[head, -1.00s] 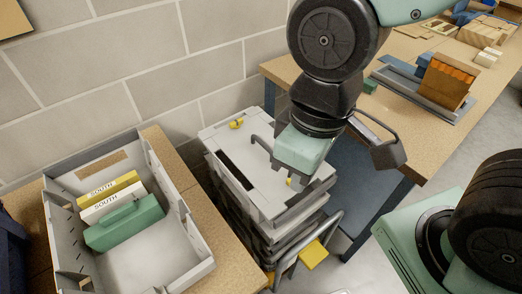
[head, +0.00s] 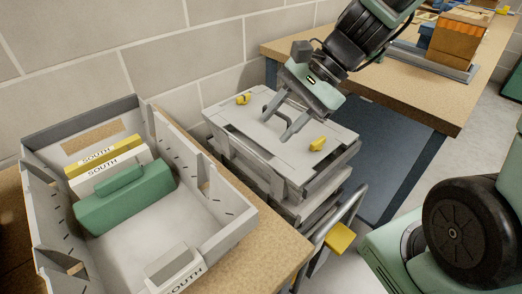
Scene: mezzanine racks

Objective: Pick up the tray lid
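The tray lid (head: 246,118) is a flat pale grey panel with a yellow piece (head: 243,98) at its far left and another (head: 318,144) at its right. It lies on top of a stack of grey trays (head: 325,187) between the two tables. My gripper (head: 274,131) points down over the middle of the lid. Its two fingers are spread apart, with nothing seen between them but the lid's surface. The fingertips are at or just above the lid; I cannot tell if they touch it. Part of the lid is hidden behind the fingers.
A grey open bin (head: 222,222) with green, white and yellow items stands on the left table (head: 268,240). A block wall is behind. The right table (head: 425,95) holds an orange-brown box (head: 460,36). A metal handle with a yellow pad (head: 340,237) is near the stack.

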